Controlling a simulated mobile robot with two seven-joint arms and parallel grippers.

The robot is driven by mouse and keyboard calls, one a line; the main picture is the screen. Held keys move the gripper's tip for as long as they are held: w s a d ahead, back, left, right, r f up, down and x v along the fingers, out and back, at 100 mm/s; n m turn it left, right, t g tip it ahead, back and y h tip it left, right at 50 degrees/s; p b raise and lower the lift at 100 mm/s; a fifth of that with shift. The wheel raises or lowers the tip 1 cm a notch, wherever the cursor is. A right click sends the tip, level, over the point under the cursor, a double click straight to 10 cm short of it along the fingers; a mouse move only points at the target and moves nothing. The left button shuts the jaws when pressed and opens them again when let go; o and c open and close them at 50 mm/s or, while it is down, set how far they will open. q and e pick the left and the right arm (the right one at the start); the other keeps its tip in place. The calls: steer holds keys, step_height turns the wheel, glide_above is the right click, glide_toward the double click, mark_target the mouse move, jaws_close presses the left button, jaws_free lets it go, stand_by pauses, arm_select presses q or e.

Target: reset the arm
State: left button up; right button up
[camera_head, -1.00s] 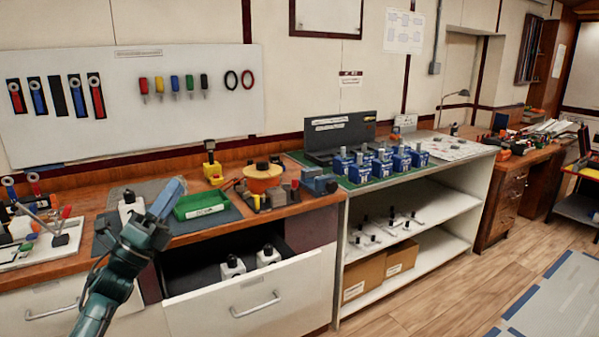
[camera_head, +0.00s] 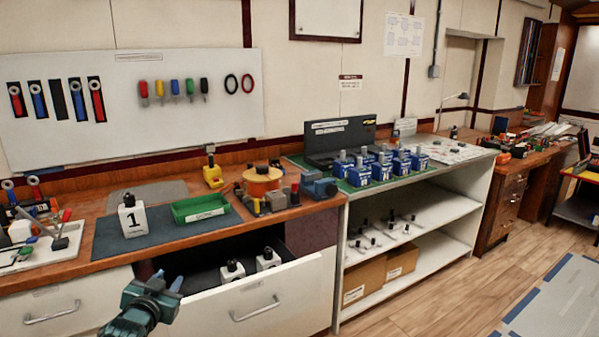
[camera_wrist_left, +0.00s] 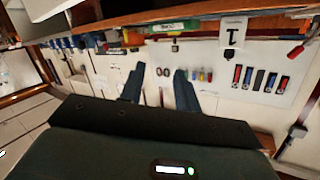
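My left gripper (camera_head: 167,280) is low in front of the counter, left of the open drawer (camera_head: 250,312). In the left wrist view its two fingers (camera_wrist_left: 158,88) stand apart with nothing between them, so it is open and empty. A white block marked 1 (camera_head: 132,218) stands upright on the dark mat (camera_head: 165,232) above and behind the gripper. It also shows upside down in the left wrist view (camera_wrist_left: 233,35). My right gripper is not in view.
A green tray (camera_head: 200,209) sits beside the block. The open drawer holds white blocks (camera_head: 232,270) and juts out right of my gripper. Blue breakers (camera_head: 382,170) stand on the right bench above shelves (camera_head: 400,255). The floor at right is clear.

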arm_select(q)
steer(key=s+d+f+g+h, duration=0.1)
steer(key=s+d+f+g, duration=0.1)
steer(key=s+d+f, duration=0.45)
steer(key=s+d+f+g+h, duration=0.15)
steer(key=s+d+f, duration=0.25)
steer(key=s+f, duration=0.55)
steer(key=s+d+g, duration=0.1)
steer(key=s+d, duration=0.1)
steer(key=s, duration=0.7)
steer(key=s+d+h, duration=0.1)
steer(key=s+d, duration=0.2)
steer(key=s, duration=0.6)
steer(key=shift+d+f+g, duration=0.35)
steer(key=shift+f, duration=0.05)
